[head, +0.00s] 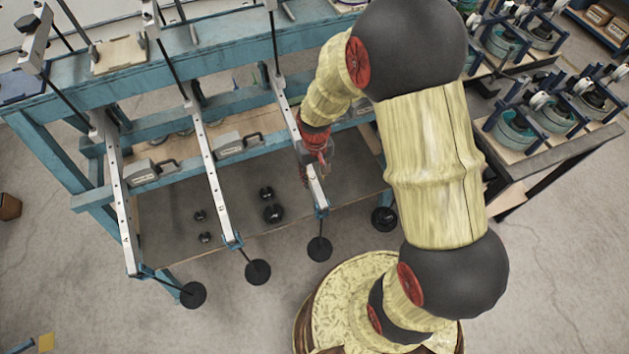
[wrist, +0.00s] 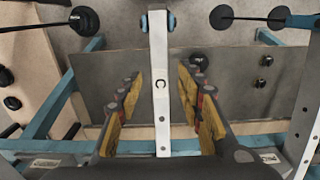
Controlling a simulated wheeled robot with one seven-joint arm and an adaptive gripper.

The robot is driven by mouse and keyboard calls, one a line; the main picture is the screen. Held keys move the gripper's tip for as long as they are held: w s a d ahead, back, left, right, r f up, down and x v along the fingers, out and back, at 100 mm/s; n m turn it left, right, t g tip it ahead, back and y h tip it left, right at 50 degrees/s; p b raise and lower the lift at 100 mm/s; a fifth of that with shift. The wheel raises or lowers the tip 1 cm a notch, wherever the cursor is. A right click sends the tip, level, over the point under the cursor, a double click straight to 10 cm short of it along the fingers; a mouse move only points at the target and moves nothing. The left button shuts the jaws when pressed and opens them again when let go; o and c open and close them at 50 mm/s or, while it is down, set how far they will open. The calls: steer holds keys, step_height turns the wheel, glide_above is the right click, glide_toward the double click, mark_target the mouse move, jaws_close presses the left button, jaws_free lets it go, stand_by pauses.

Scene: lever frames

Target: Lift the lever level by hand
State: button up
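The pale metal lever (head: 284,107) under my gripper is the third bar from the left in the head view. It runs from the blue frame to a blue end bracket, with a black disc weight (head: 320,248) at its front end. In the wrist view this lever (wrist: 158,120) carries a letter C and passes between my two fingers. My gripper (head: 318,152) is at the front half of the lever. Its yellow-padded fingers (wrist: 158,84) are open, one on each side of the bar, with a visible gap on both sides. Whether the lever is level is hard to tell.
Two similar levers (head: 120,205) (head: 210,175) lie to the left, each with a disc weight. Several small black weights (head: 272,212) sit on the grey shelf (head: 165,225). The blue frame (head: 45,145) stands around them. A bench with blue-framed devices (head: 550,115) is at right.

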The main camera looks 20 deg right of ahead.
mark_target(315, 183)
step_height(315, 183, down, 6)
steer(key=shift+b, duration=0.5)
steer(key=shift+c, duration=1.3)
jaws_close()
